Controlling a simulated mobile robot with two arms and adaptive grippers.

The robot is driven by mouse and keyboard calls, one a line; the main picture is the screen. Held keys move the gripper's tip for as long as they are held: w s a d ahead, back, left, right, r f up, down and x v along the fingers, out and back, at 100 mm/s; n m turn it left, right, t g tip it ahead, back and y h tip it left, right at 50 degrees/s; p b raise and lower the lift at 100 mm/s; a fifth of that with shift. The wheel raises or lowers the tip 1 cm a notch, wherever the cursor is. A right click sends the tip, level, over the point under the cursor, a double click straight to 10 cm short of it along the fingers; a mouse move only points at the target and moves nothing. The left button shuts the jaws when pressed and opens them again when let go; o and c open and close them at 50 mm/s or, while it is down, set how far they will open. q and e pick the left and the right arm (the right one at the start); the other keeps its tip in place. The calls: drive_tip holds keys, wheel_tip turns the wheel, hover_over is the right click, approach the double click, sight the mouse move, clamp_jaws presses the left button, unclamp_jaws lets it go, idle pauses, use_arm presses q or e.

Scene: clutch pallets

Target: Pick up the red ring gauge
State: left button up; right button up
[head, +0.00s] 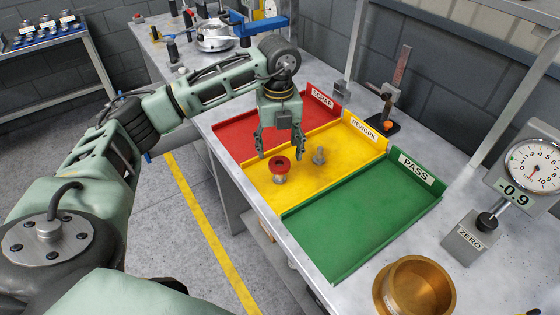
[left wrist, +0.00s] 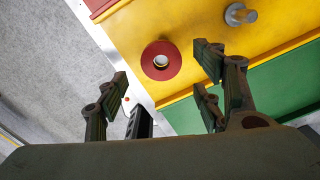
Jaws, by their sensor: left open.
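The red ring gauge (head: 280,164) is in the yellow REWORK tray (head: 258,183), near its left front end. A short grey metal part shows beneath it in the head view. In the left wrist view the red ring (left wrist: 161,60) shows as a round red disc with a pale grey centre. My left gripper (head: 277,150) points down just above the ring. Its fingers are open and empty, with the ring in line with the gap between them in the left wrist view (left wrist: 162,72). I cannot tell whether a finger touches it. My right gripper is not in view.
A brass ring (head: 417,290) and a dial gauge (head: 530,168) are at the right.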

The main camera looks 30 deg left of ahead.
sight(278, 158)
use_arm(q)
drive_tip(key=f, duration=0.1)
drive_tip(key=p, duration=0.1)
drive_tip(key=f, duration=0.1)
drive_tip(key=shift+s+a+f, duration=0.15)
drive_tip(key=shift+s+f, duration=0.1)
drive_tip(key=shift+f, duration=0.05)
wheel_tip(278, 158, down, 2)
drive_tip(key=shift+w+f+p, duration=0.1)
drive_tip(key=shift+w+p, duration=0.05)
drive_tip(key=shift+p, duration=0.15)
drive_tip(key=c, duration=1.5)
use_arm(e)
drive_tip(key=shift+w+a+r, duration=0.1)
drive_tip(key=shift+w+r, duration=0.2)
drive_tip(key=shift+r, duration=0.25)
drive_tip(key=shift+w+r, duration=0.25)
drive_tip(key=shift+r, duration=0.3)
use_arm(q)
drive_tip(key=shift+r, duration=0.2)
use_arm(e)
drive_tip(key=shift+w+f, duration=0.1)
